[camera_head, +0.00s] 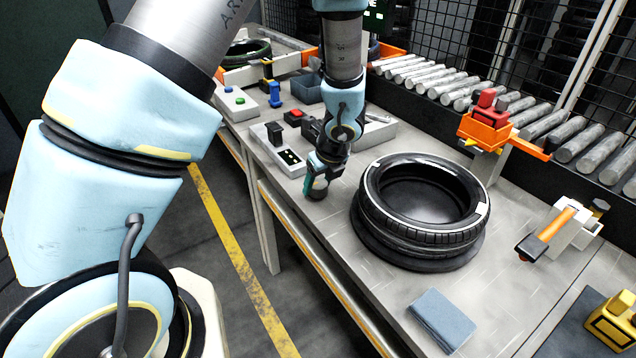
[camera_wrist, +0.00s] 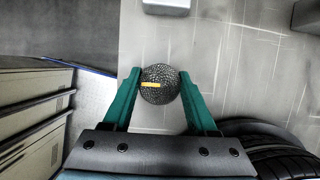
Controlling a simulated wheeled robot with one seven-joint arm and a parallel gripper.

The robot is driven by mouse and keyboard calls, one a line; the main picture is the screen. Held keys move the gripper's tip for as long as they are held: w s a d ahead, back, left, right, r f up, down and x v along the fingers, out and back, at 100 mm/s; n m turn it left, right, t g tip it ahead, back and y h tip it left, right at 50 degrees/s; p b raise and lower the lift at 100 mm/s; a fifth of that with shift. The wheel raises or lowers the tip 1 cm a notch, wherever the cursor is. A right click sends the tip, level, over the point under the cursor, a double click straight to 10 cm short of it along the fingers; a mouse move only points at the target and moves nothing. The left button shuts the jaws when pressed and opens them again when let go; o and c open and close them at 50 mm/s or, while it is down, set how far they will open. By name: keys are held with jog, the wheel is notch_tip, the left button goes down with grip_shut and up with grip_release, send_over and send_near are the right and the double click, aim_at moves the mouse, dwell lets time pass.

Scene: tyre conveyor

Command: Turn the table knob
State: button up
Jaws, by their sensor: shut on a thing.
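The table knob (camera_wrist: 160,88) is round, dark and knurled, with a yellow bar mark on its top left of centre, lying nearly level in the wrist view. My gripper (camera_wrist: 161,76) has its two green fingers on either side of the knob and is shut on it. In the head view my gripper (camera_head: 316,190) reaches down to the front edge of the grey worktable (camera_head: 400,300), left of the tyre. The knob is mostly hidden by my gripper there.
A black tyre (camera_head: 425,205) lies on a dark round base close right of my gripper. A box with a black switch (camera_head: 275,133) stands just left and behind. A blue-grey block (camera_head: 441,320) lies at the front. A roller conveyor (camera_head: 540,130) runs along the back.

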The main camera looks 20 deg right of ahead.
jog(key=c, duration=0.7)
jog(key=shift+r+n+p, duration=0.1)
jog(key=shift+n+p, duration=0.2)
jog(key=n+y+p, duration=0.1)
jog(key=n+p, duration=0.1)
jog(key=shift+n+g, duration=0.4)
jog(key=n+y, duration=0.1)
jog(key=n, duration=0.1)
jog(key=shift+n+g+p, duration=0.3)
jog(key=shift+n+p, duration=0.1)
jog(key=n+g+y, duration=0.1)
jog(key=n, duration=0.2)
jog(key=shift+n+g+y, duration=0.3)
jog(key=shift+n+g, duration=0.3)
jog(key=shift+n, duration=1.4)
